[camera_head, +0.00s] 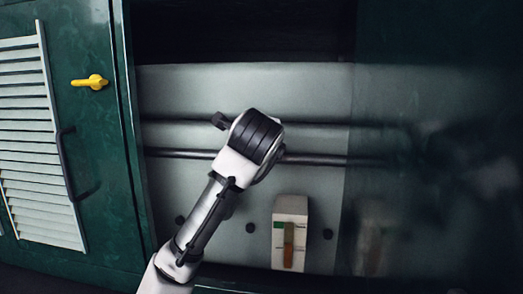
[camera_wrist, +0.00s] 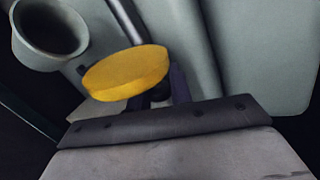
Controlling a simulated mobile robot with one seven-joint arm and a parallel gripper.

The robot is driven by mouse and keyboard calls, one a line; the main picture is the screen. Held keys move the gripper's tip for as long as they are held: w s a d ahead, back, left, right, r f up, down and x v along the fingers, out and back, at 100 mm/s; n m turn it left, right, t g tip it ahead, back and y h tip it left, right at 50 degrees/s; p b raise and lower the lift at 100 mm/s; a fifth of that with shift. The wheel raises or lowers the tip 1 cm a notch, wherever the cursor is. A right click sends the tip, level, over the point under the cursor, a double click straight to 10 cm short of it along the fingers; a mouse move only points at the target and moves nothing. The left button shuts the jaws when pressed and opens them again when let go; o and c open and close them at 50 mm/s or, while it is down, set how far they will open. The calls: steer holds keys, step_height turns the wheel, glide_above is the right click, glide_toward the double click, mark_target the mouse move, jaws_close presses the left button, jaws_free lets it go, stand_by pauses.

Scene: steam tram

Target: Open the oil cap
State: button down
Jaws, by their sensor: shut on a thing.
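The oil cap (camera_wrist: 127,73) is a yellow round disc, seen only in the wrist view, just left of the middle. My gripper (camera_wrist: 166,90) is shut on it; the dark fingers are partly hidden behind and under the disc. A grey round filler neck (camera_wrist: 50,30) with an open, dark mouth shows at upper left. The cap is beside this mouth and does not cover it. I cannot tell whether a hinge joins them. In the head view my arm hides the cap, the neck and the fingers.
Dark horizontal pipes (camera_head: 180,153) run along the pale back panel (camera_head: 310,95) of the recess. A small white box with a coloured gauge (camera_head: 289,240) stands low, right of my arm. A green louvred door (camera_head: 90,130) with a yellow latch (camera_head: 92,82) is at left.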

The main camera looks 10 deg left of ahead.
steer(key=c, duration=1.3)
jaws_free()
steer(key=shift+o, duration=0.2)
steer(key=b+v, duration=0.3)
steer(key=v, duration=1)
steer(key=shift+s+r+b, duration=0.15)
steer(key=shift+s+b, duration=0.15)
steer(key=shift+s, duration=0.05)
steer(key=shift+d, duration=0.1)
